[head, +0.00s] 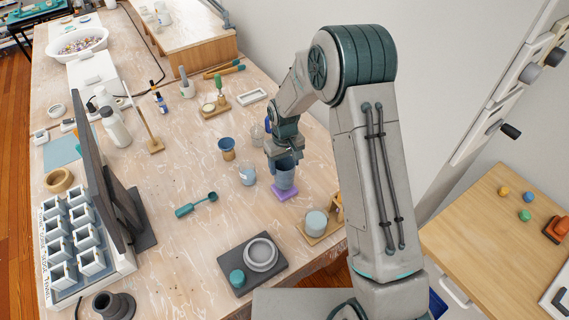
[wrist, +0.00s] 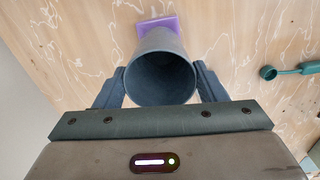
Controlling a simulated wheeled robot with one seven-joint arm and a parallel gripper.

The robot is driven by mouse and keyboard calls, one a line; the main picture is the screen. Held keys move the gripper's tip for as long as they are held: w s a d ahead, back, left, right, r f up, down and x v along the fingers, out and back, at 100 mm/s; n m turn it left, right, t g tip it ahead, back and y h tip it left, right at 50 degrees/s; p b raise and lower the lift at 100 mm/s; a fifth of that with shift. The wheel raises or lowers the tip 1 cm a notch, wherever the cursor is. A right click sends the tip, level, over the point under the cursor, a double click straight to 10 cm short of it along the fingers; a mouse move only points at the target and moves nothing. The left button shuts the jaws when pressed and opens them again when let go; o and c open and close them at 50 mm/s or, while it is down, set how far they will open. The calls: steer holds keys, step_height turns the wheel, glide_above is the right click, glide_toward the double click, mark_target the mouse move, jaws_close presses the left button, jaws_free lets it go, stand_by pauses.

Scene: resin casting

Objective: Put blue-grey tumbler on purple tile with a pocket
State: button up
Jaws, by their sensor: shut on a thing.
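The blue-grey tumbler (head: 285,177) is upright in my gripper (head: 284,162), over or on the purple tile (head: 285,193) in the head view. In the wrist view the tumbler (wrist: 161,70) shows its open mouth between the two fingers of my gripper (wrist: 161,82), which is shut on its sides. The purple tile (wrist: 157,25) shows past the tumbler's far side, and the rest of it is hidden. I cannot tell whether the tumbler's base touches the tile. The tile's pocket is hidden.
A clear cup (head: 247,175) and a blue cup (head: 227,148) stand left of the tumbler. A teal scoop (head: 196,205) lies further left. A pale cup (head: 316,222) on a wooden board and a dark tray (head: 226,262) are nearer. Bare tabletop surrounds the tile's left side.

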steer(key=shift+f, duration=0.75)
steer(key=shift+f+b, duration=0.6)
steer(key=shift+f, duration=0.05)
steer(key=o, duration=1.2)
steer(key=shift+r, duration=0.1)
